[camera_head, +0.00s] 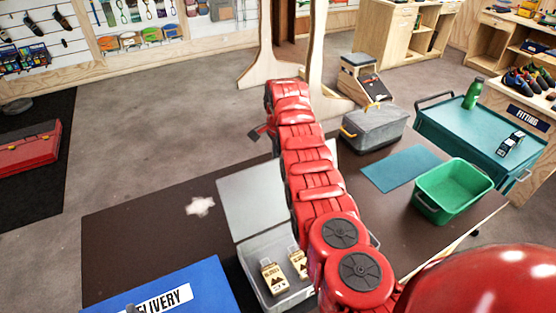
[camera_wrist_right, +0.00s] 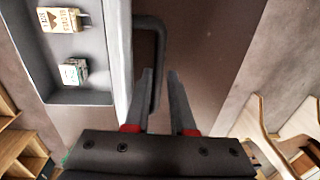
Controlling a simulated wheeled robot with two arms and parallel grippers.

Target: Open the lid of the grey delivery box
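The grey delivery box (camera_head: 252,268) stands at the front of the dark table, beside the blue DELIVERY mat. Its pale lid (camera_head: 252,197) stands raised at the far side, so the box is open and small cartons (camera_head: 272,278) show inside. My right arm covers part of lid and box. In the right wrist view, the box interior (camera_wrist_right: 85,97) is at the left and a dark bar handle (camera_wrist_right: 159,60) runs beside the pale lid edge. My right gripper (camera_wrist_right: 161,75) has its fingers apart at this handle; whether they touch it is unclear. My left gripper is not in view.
A closed grey case (camera_head: 375,130), a teal mat (camera_head: 401,168) and a green bin (camera_head: 453,190) are on the table's right side. The blue mat (camera_head: 190,275) is at front left. A teal cart (camera_head: 480,135) stands beyond. The table's left part is mostly clear.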

